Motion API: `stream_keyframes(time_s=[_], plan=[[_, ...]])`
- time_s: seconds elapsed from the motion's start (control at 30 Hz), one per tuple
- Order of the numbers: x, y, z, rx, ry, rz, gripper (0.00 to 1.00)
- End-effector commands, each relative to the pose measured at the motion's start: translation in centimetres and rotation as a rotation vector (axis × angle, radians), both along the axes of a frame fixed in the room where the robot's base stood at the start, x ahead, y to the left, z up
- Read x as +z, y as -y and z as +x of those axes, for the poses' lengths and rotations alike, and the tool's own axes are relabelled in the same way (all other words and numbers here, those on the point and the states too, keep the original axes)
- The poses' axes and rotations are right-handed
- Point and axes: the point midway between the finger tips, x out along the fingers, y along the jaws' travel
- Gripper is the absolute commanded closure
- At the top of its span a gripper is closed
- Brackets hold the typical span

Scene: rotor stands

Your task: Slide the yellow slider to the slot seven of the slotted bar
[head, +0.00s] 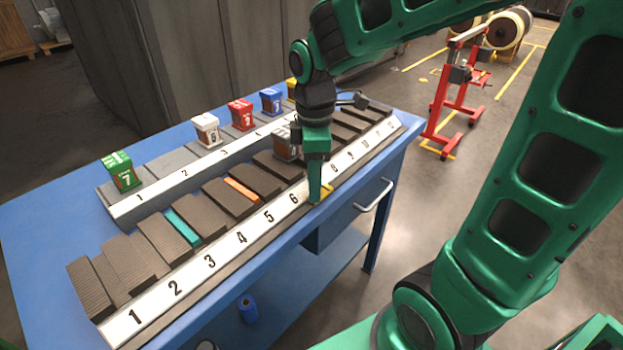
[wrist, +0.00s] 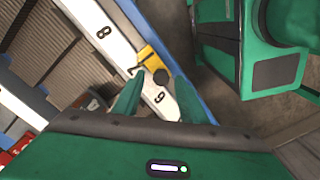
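The slotted bar (head: 210,262) is a white numbered strip along the front edge of the blue table. The yellow slider (head: 325,190) sits on it between the printed 6 and 8. It also shows in the wrist view (wrist: 148,57), with a dark round knob (wrist: 161,77) by it, beside a partly visible mark that may be the 7. My gripper (head: 317,196) points down at the slider. In the wrist view its two green fingers (wrist: 160,85) stand apart on either side of the knob, with gaps visible. Whether the slider is exactly at seven is hard to tell.
Dark ribbed blocks (head: 165,243) line the bar's back side, with teal and orange pieces among them. Behind is a second numbered rack with green (head: 122,170), white, red and blue cubes. A red stand (head: 458,95) is on the floor right of the table.

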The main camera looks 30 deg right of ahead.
Motion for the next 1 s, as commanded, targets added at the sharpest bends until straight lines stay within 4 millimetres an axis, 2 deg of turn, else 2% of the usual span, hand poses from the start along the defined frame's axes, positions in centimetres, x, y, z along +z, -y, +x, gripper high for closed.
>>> stream_keyframes(time_s=[0.17,0.27,0.7,0.83,1.0], plan=[[0.1,0.0,0.0,0.000,-0.001,-0.001,0.62],[0.8,0.0,0.0,0.000,0.000,0.000,0.62],[8.4,0.0,0.1,0.000,0.002,0.000,0.62],[9.8,0.0,0.1,0.000,0.000,0.000,0.62],[10.7,0.0,0.1,0.000,-0.001,0.000,0.62]])
